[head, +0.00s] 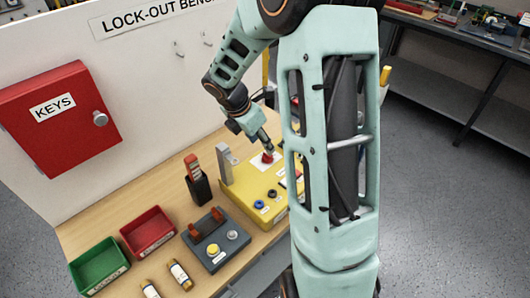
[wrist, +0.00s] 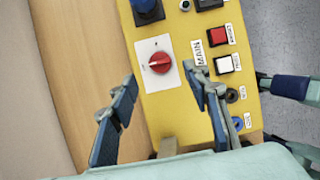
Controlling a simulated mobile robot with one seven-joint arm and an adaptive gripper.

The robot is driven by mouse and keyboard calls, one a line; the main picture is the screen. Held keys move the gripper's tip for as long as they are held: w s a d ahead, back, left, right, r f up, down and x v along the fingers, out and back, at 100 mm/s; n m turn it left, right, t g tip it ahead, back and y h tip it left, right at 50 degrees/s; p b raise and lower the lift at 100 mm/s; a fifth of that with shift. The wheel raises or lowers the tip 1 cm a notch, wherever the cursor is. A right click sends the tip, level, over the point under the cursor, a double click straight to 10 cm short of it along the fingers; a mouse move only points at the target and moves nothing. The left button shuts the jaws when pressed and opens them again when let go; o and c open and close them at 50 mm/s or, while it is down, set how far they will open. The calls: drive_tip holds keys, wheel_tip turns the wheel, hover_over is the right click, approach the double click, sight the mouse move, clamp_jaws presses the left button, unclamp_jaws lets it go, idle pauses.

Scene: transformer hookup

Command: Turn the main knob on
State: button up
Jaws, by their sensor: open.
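The main knob (wrist: 160,62) is red and round, on a white square plate on the yellow panel box (wrist: 173,105). A "MAIN" label (wrist: 198,52) is to its right in the wrist view. In the head view the red knob (head: 267,157) shows just below my gripper (head: 264,146). In the wrist view my gripper (wrist: 160,78) is open, one finger to each side of the knob and slightly nearer the camera. I see no contact with the knob. The knob's exact setting is too small to read.
A red button (wrist: 217,36) and a white button (wrist: 227,64) are right of the knob. A dark blue part (wrist: 147,10) is beyond it. A grey box (head: 215,243), red tray (head: 148,232) and green tray (head: 99,266) stand on the bench.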

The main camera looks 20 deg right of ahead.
sight(267, 155)
drive_tip(key=x, duration=0.7)
drive_tip(key=shift+d+f, duration=0.1)
drive_tip(key=shift+f, duration=0.15)
drive_tip(key=shift+c, duration=0.3)
drive_tip(key=c, duration=1.1)
